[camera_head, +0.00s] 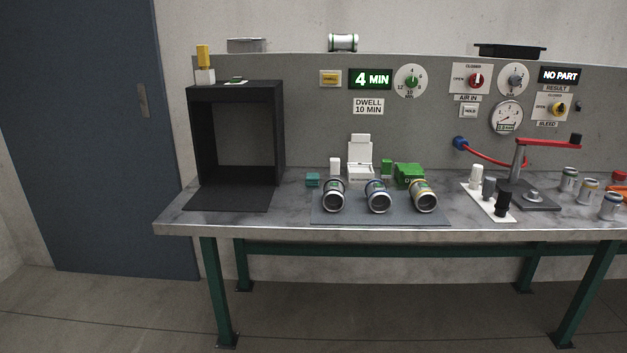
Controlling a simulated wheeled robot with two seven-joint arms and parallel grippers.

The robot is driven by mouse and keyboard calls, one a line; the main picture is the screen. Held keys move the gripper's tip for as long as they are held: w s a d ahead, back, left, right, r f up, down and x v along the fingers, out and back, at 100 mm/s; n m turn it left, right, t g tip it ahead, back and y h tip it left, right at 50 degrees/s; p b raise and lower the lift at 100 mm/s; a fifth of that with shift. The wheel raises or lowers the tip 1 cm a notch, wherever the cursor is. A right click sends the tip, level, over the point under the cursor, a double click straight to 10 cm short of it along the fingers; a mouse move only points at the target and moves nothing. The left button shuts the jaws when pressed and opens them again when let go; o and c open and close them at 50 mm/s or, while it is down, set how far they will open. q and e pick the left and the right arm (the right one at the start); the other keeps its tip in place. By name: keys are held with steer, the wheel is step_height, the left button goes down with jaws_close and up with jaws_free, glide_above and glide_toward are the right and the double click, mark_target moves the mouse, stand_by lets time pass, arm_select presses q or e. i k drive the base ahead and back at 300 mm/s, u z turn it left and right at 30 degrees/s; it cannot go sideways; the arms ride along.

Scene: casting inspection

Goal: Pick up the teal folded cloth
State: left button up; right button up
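The teal folded cloth (313,180) is a small block-like shape on the grey bench top, right of the black open-front box and behind the left end of the grey mat. It lies close to a white upright piece and looks uncovered from this side. Neither of my grippers shows in the head view.
The workbench (180,216) carries a black box (236,90) at left. A red-handled clamp (516,160) stands right. Bare bench lies between box and mat.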

mark_target(312, 178)
steer(key=z, duration=0.6)
steer(key=i, duration=1.3)
steer(key=u, duration=0.15)
